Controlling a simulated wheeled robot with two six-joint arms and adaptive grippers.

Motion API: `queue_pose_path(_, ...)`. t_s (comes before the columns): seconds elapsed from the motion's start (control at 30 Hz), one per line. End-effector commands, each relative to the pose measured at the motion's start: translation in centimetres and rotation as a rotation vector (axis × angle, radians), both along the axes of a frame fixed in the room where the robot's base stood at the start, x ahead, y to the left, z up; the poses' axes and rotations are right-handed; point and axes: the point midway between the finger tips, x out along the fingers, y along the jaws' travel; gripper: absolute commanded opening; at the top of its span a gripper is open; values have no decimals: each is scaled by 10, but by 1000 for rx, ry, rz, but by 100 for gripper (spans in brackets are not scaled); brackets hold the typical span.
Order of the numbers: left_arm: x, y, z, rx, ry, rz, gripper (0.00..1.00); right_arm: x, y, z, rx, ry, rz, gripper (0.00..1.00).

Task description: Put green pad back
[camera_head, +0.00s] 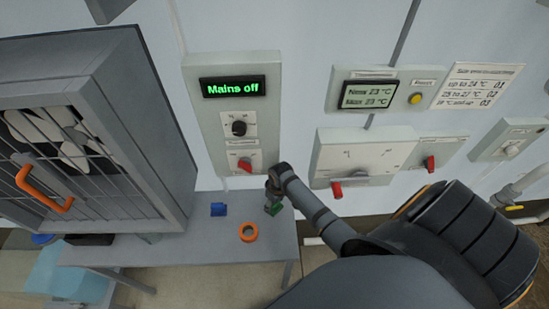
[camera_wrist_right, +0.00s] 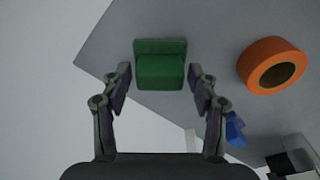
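The green pad (camera_wrist_right: 160,66) is a small green block on the grey bench (camera_wrist_right: 125,45). In the right wrist view it lies near the bench's edge, between the lines of my right gripper's fingers (camera_wrist_right: 161,78). The fingers are spread, with a narrow gap on each side of the pad. I cannot tell whether the fingertips reach down beside it. In the head view the pad (camera_head: 274,210) shows just below my right gripper (camera_head: 273,200), partly hidden by it. My left gripper is not in view.
An orange ring (camera_head: 249,232) and a blue block (camera_head: 218,209) sit on the bench (camera_head: 185,249). A grey cabinet with a barred front (camera_head: 70,140) stands at left. A wall panel (camera_head: 237,130) reads "Mains off". More wall controls (camera_head: 360,155) are at right.

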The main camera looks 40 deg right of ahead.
Motion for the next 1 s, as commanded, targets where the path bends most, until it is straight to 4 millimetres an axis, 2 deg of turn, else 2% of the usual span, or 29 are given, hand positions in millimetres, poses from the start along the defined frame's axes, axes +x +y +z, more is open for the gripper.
queue_pose_path(0.27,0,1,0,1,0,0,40,0,0,0,0,0,0,69)
queue_pose_path(0.4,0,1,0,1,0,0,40,-1,-1,8,-1,-1,0,69)
queue_pose_path(0.47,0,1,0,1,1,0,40,-1,-1,17,-1,-2,0,69)
queue_pose_path(0.8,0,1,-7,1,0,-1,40,-11,-3,96,-2,-5,2,69)
queue_pose_path(1.0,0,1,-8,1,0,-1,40,-14,-4,118,-1,0,0,69)
